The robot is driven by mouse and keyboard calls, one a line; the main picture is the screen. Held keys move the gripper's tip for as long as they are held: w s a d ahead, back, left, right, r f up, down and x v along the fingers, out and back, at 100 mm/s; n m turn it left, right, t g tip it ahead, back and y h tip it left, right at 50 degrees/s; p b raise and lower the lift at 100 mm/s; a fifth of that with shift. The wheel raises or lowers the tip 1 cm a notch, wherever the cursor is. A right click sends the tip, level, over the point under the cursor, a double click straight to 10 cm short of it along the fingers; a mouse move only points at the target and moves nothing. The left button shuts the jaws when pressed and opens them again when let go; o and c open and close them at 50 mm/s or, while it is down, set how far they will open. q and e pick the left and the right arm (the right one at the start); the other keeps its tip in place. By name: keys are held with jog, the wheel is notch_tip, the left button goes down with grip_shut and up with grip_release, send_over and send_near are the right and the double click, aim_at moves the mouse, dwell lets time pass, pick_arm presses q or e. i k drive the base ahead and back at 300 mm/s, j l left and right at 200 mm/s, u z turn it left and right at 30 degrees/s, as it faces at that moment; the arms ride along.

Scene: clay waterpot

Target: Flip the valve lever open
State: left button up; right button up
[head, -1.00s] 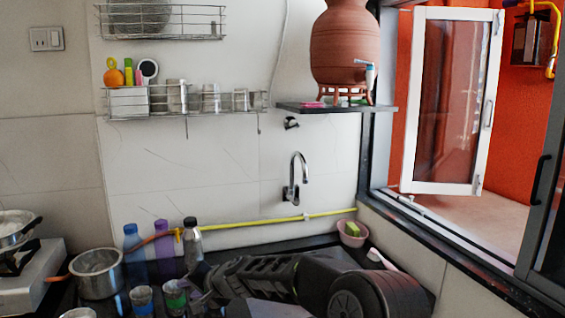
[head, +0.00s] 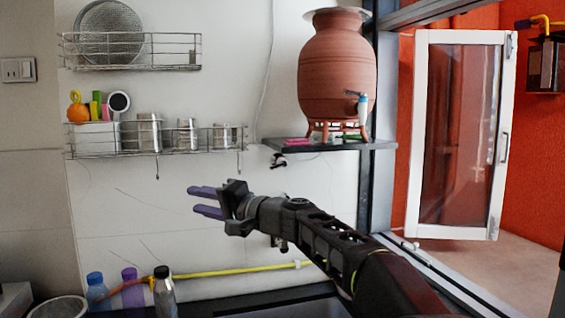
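The clay waterpot (head: 337,70) stands on a small stand on the wall shelf, upper right of centre in the head view. Its tap (head: 362,106) is on the right front of the pot, light blue-white, with a small dark lever (head: 353,93) at its top pointing left. The lever is too small to read its exact position. My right gripper (head: 194,200) is raised in front of the tiled wall, left of and below the pot, well apart from the tap. Its two purple fingers point left with a gap between them, and nothing is held. My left gripper is not in view.
The shelf (head: 330,144) under the pot juts from the wall, with a pink item (head: 297,142) on it. An open window pane (head: 458,135) is to the right. Wire racks (head: 150,138) hang at left. Bottles (head: 132,289) stand on the counter below.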

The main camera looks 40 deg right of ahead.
aim_at(284, 164)
jog(key=i+l, duration=0.1)
jog(key=l, duration=0.3)
jog(key=i+l, duration=0.1)
jog(key=l, duration=0.3)
jog(key=i+l, duration=0.1)
jog(key=l, duration=0.7)
jog(key=i+l, duration=0.15)
jog(key=l, duration=0.25)
